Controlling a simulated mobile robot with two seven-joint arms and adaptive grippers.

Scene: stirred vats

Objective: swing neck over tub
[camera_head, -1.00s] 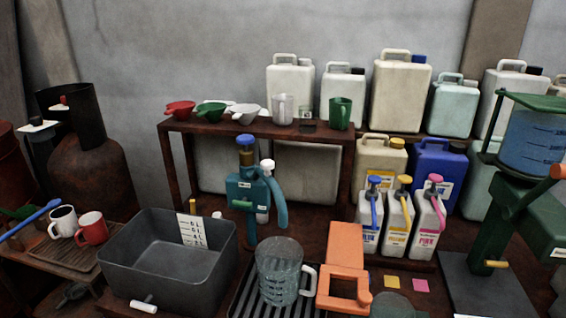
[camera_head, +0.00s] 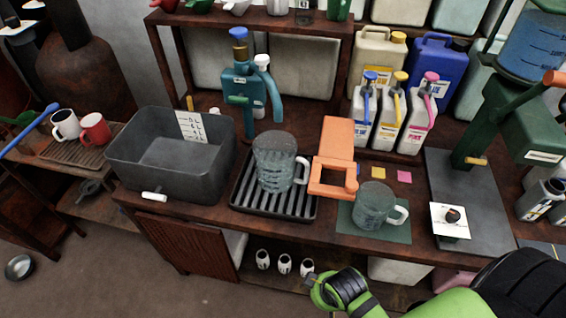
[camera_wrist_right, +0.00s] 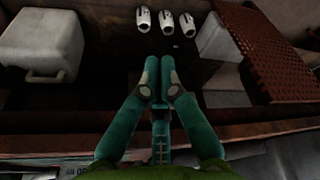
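The teal tap (camera_head: 238,88) stands at the back of the bench, with a blue cap on top. Its curved neck (camera_head: 274,96) hangs on the tap's right side, pointing down behind and above a clear jug (camera_head: 274,165). The neck is not over the grey tub (camera_head: 130,178), which sits to the left of the tap with a white level scale inside and a small white handle in front. My right gripper (camera_wrist_right: 160,62) shows in the right wrist view, its teal fingers together and empty, facing the bench's lower shelf. My left gripper is not in view.
The jug stands on a slotted drip tray (camera_head: 245,201). An orange stand (camera_head: 335,140) and a second jug (camera_head: 373,206) are to its right. Red and white mugs (camera_head: 95,129) are left of the tub. My green-and-black arm (camera_head: 440,302) is at the bottom right.

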